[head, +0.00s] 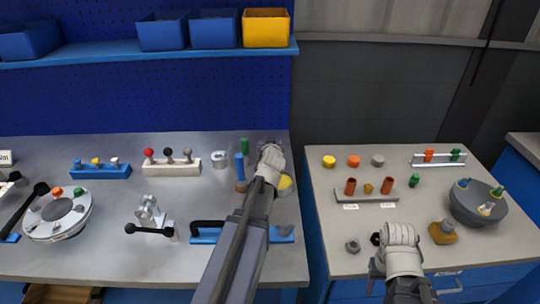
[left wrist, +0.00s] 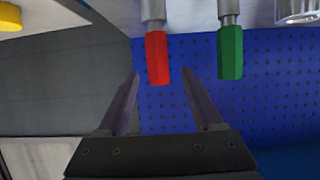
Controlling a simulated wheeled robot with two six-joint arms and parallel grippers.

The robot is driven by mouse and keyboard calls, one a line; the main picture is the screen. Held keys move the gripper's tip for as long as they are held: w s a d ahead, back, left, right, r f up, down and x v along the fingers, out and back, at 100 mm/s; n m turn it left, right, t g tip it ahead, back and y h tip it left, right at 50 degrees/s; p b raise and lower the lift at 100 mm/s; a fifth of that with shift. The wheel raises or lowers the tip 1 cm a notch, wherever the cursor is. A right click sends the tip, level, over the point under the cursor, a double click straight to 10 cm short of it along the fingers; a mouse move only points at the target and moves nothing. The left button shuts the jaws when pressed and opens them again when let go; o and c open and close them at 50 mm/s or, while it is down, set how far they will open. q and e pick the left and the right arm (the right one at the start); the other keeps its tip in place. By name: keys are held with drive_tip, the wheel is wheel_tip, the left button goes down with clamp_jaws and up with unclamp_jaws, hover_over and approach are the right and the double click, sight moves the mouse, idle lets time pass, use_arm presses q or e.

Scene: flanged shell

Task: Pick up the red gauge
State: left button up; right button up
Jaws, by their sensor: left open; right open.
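The red gauge (left wrist: 157,58) has a red hexagonal handle on a metal shaft and shows in the left wrist view. My left gripper (left wrist: 162,76) is open, with one fingertip on either side of the handle's end and a gap on both sides. In the head view my left gripper (head: 269,149) is at the right back of the left bench and hides the red gauge. A similar green gauge (left wrist: 230,52) stands beside it; its green handle also shows in the head view (head: 245,147). My right gripper (head: 400,234) is over the right bench, its fingers mostly hidden.
A blue-handled tool (head: 239,167) and a yellow round part (head: 285,183) are close to my left arm. A metal ring (head: 219,159) lies left of them. The right bench holds a small rack (head: 365,197) and a grey bowl (head: 478,203). A gap separates the benches.

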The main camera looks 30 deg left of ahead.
use_arm(q)
drive_tip(key=shift+b+x, duration=0.8)
drive_tip(key=shift+x, duration=1.95)
drive_tip(key=shift+r, duration=0.15)
drive_tip(key=shift+c, duration=0.2)
drive_tip(key=shift+d, duration=0.1)
clamp_jaws()
